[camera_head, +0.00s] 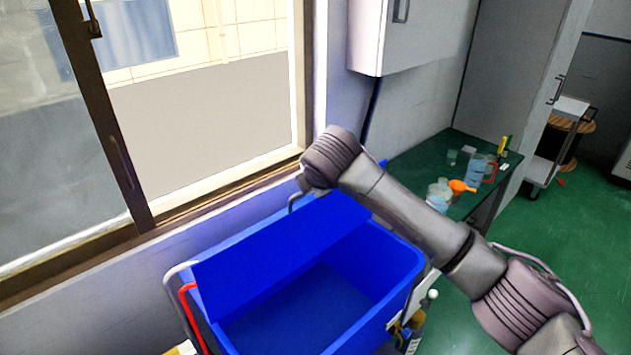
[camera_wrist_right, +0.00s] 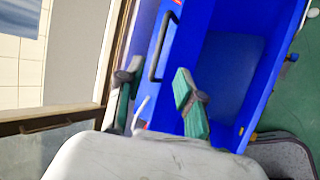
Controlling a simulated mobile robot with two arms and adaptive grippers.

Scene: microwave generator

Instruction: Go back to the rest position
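My right arm (camera_head: 425,220) reaches in from the right in the head view, and its wrist end is above the far edge of the blue bin (camera_head: 388,300), close to the window. The arm hides its own fingers there. In the right wrist view my right gripper (camera_wrist_right: 157,82) has its two green-padded fingers apart, with nothing between them. The blue bin (camera_wrist_right: 270,65) and its dark handle (camera_wrist_right: 158,50) lie beyond the fingers. My left gripper is in neither view.
A window frame (camera_head: 125,165) is close to the right wrist. A green table (camera_head: 425,165) holds a jug (camera_head: 480,168), an orange funnel (camera_head: 460,187) and other containers. A white cabinet (camera_head: 405,40) hangs above. Green floor (camera_head: 590,235) is clear at the right.

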